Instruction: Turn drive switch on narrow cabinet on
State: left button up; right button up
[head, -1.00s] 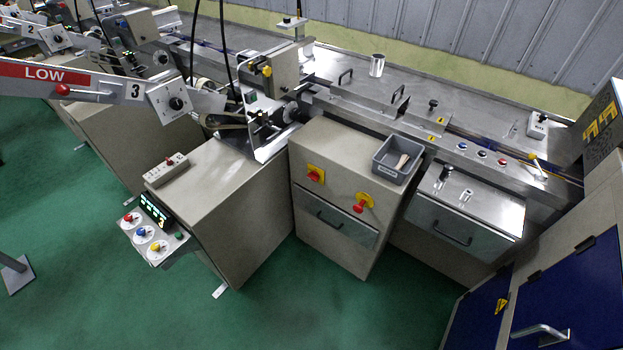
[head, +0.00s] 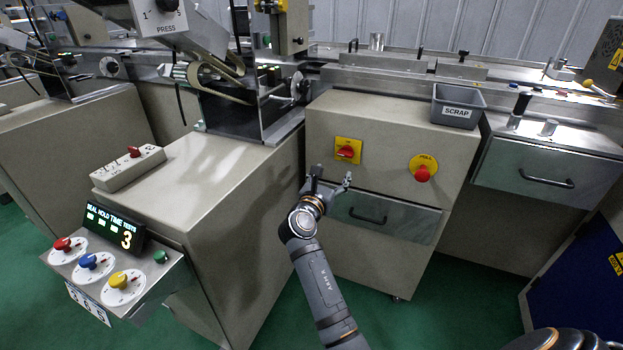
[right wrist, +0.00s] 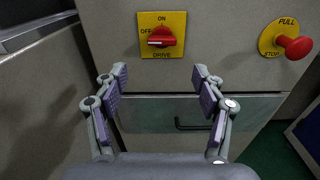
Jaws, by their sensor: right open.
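The narrow cabinet (head: 390,125) stands mid-view in the head view. Its red drive switch (head: 346,152) sits on a yellow plate on the upper front. In the right wrist view the red knob (right wrist: 161,39) lies sideways, its white mark toward OFF at the left; ON is printed above and DRIVE below. My right gripper (head: 329,180) is open and empty, just in front of and below the switch in the head view. In the right wrist view its fingers (right wrist: 160,88) are spread below the knob, apart from it. My left gripper is not in view.
A red pull-stop button (head: 422,172) on a yellow plate sticks out right of the switch. A drawer handle (head: 368,218) is below. A grey scrap bin (head: 458,106) stands on top. A control box with dials (head: 120,285) is at the left.

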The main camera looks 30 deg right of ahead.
aim_at(345, 155)
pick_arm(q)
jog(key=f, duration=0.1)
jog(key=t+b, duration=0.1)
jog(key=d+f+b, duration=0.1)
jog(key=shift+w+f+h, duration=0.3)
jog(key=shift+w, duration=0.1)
pick_arm(e)
jog(key=x, duration=1)
jog(key=shift+d+r, duration=0.3)
jog(key=shift+r, duration=0.05)
jog(key=c, duration=1.2)
